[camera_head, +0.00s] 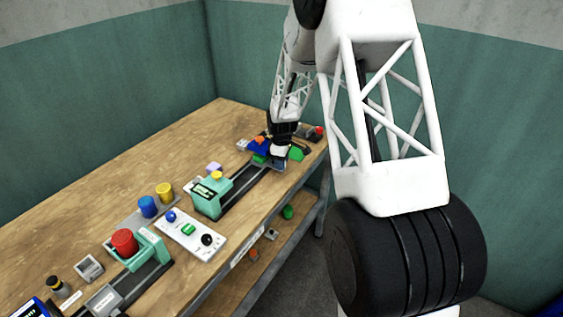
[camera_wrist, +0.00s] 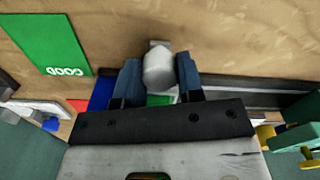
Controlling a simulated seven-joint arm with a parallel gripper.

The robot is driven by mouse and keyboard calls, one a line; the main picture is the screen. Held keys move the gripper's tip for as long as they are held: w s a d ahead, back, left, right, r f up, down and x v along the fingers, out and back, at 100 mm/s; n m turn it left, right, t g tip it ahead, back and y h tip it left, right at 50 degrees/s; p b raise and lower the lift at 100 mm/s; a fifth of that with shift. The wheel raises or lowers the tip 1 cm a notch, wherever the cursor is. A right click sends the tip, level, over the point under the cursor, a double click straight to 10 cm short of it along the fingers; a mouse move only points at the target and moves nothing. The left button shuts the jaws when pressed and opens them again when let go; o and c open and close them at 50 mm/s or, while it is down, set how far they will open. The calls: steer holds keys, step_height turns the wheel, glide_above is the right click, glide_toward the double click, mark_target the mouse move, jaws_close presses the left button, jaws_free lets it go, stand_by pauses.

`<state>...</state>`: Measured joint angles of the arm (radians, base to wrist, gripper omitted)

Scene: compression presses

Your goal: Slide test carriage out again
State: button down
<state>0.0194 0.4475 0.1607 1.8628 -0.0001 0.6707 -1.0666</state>
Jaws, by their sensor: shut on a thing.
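My gripper (camera_head: 279,150) is at the far end of the dark rail (camera_head: 247,191) that runs out of the farther mint-green press (camera_head: 211,195). In the wrist view its blue fingers (camera_wrist: 158,78) are closed on both sides of a pale grey rounded piece (camera_wrist: 159,69), which looks like the test carriage's handle. The rail passes behind the fingers and runs right (camera_wrist: 262,91) toward the press, seen in part at the right edge (camera_wrist: 295,138). The carriage body is mostly hidden by the gripper.
A green GOOD mat (camera_wrist: 60,43) lies close to the rail. Blue and green pieces crowd the gripper. A control panel (camera_head: 190,235), blue and yellow cylinders, and a second press with a red top (camera_head: 124,242) stand nearer on the wooden bench.

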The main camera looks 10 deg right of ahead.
steer(key=s+a, duration=0.8)
steer(key=shift+s+a, duration=0.25)
steer(key=shift+a, duration=0.05)
steer(key=c, duration=0.8)
jaws_free()
steer(key=shift+o, duration=0.2)
steer(key=shift+r, duration=0.1)
step_height(320, 180, up, 8)
stand_by(0.4)
